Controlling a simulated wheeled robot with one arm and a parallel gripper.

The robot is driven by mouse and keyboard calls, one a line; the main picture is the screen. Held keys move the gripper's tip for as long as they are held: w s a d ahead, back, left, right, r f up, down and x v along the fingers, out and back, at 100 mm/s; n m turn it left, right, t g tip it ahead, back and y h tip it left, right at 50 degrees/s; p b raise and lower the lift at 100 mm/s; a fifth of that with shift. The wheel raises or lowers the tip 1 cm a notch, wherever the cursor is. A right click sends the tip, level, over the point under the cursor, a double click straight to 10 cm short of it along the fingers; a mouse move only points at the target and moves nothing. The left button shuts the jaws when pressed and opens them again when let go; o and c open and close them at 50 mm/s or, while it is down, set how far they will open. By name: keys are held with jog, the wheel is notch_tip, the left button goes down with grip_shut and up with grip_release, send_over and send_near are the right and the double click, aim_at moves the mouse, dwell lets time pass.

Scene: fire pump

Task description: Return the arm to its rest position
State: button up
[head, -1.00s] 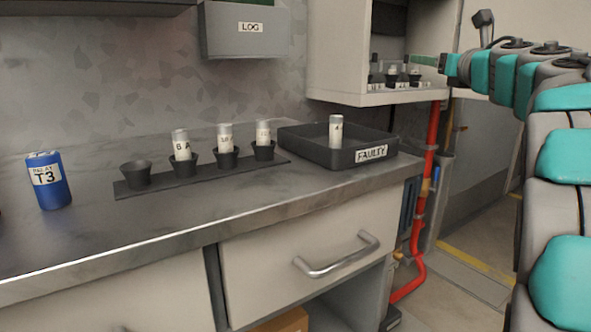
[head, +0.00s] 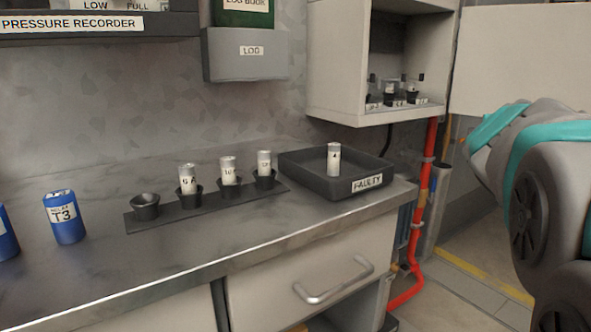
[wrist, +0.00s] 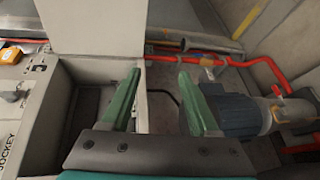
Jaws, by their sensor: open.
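My arm shows at the right edge of the head view, folded, with grey and teal links; the gripper itself is outside that view. In the wrist view my gripper (wrist: 158,100) has two green fingers spread wide apart with nothing between them. Behind the fingers are a pale panel, the floor, and a blue-grey motor (wrist: 232,112) with red pipes (wrist: 205,60). The fingers appear clear of these, though the distance is hard to tell.
On the counter stand a faulty tray (head: 345,187) holding one white cylinder (head: 333,158), a dark socket strip (head: 165,217) with three cylinders and one empty cup, and a blue relay T3 (head: 66,222). An open wall cabinet (head: 335,85) hangs near my arm.

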jog(key=s+a+f+m+g+y+p, duration=0.2)
jog(key=s+a+f+m+g, duration=0.25)
jog(key=s+f, duration=0.55)
jog(key=s+a+f+m+g+y+p, duration=0.15)
jog(key=s+a+f+m+g, duration=0.3)
jog(key=s+f, duration=0.55)
jog(key=s+a+f+m+g+y, duration=0.1)
jog(key=s+a+f+g+y, duration=0.1)
jog(key=s+a+f, duration=0.3)
jog(key=s+a+f+m+g+y+p, duration=0.1)
jog(key=s+a+f+g, duration=0.3)
jog(key=s+a, duration=0.5)
jog(key=s+f+m+y, duration=0.1)
jog(key=s, duration=0.3)
jog(key=shift+s+a+f+p, duration=0.15)
jog(key=shift+s+p, duration=0.1)
jog(key=shift+p, duration=0.05)
